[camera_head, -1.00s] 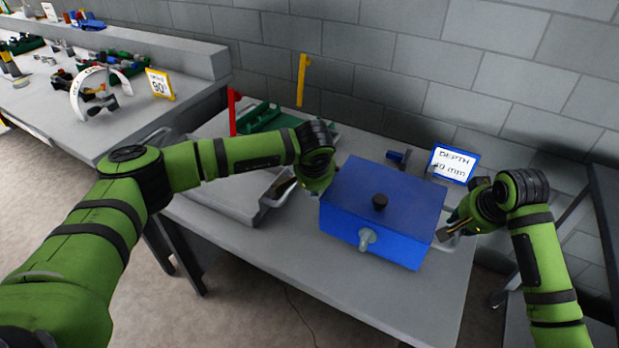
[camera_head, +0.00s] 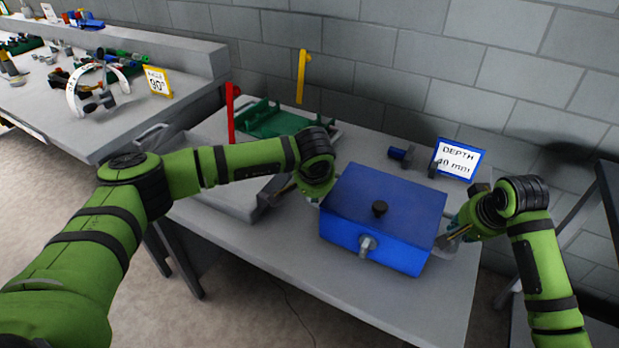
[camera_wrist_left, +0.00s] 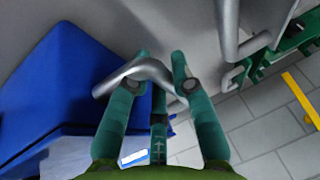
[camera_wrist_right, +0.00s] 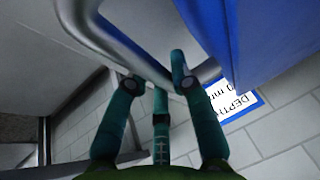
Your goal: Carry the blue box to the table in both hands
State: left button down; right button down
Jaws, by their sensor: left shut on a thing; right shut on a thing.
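The box's underside is hidden.
A "DEPTH 40 mm" sign (camera_head: 458,159) and a small blue tool (camera_head: 401,156) stand behind the box. A grey tray (camera_head: 215,190), green rack (camera_head: 270,120), red post (camera_head: 232,110) and yellow post (camera_head: 301,78) are to the left. The table's front strip is clear.

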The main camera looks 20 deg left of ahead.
pick_arm(q)
jog(key=shift+w+f+b, duration=0.1)
jog(key=shift+f+b, duration=0.3)
jog(key=shift+b, duration=0.05)
pick_arm(e)
jog(key=shift+f, duration=0.45)
pick_arm(q)
jog(key=c, duration=1.1)
grip_release()
pick_arm(e)
jog(key=c, duration=1.1)
grip_release()
pick_arm(q)
jog(key=shift+s+r, duration=0.1)
jog(key=shift+s, duration=0.15)
pick_arm(e)
jog(key=shift+s+r, duration=0.1)
jog(key=shift+s, duration=0.05)
pick_arm(q)
jog(key=shift+r, duration=0.25)
pick_arm(e)
jog(key=shift+r, duration=0.15)
pick_arm(q)
jog(key=v, duration=1.1)
jog(key=shift+s+r, duration=0.2)
pick_arm(e)
jog(key=v, duration=1.1)
jog(key=shift+s+r, duration=0.15)
jog(key=shift+r, duration=0.15)
